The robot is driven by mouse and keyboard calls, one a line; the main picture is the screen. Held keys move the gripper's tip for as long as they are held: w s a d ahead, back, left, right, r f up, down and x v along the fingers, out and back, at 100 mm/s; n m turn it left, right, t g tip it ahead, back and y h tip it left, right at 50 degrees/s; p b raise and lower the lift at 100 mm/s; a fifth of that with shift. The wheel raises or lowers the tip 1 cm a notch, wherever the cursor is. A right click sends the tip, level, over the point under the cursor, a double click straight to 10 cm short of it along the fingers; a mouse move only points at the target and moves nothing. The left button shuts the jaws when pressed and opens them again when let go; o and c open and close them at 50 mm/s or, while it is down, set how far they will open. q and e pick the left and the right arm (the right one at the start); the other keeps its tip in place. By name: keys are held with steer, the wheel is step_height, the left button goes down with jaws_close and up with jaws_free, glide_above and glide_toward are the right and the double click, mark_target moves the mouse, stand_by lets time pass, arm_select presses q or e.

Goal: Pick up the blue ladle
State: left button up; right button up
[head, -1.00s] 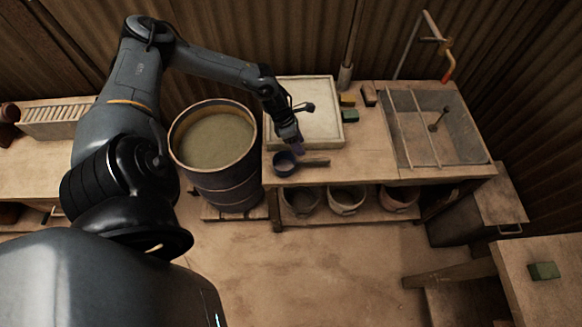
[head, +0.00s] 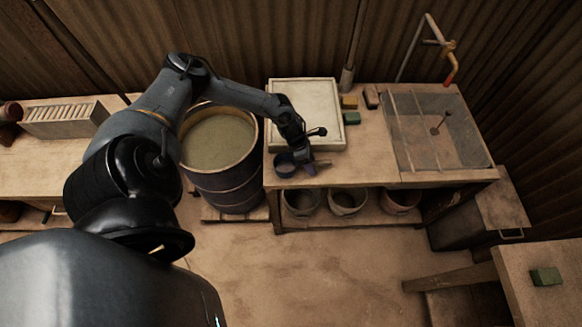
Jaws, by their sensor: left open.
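The blue ladle (head: 284,168) lies on the wooden bench near its front left edge. Its round dark blue cup is at the left and its handle points right. My left gripper (head: 306,166) is open and points down over the ladle, by the handle just right of the cup. The fingers and the handle overlap in the picture, so I cannot tell whether they touch. My right gripper is not in view.
A white tray (head: 343,128) lies behind the ladle. Small blocks, one green (head: 351,118), sit right of it. A sink (head: 436,130) with a tap is further right. A barrel (head: 228,190) stands left of the bench. Buckets (head: 348,200) sit on the lower shelf.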

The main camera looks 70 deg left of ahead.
arm_select(q)
jaws_close()
stand_by(0.3)
stand_by(0.3)
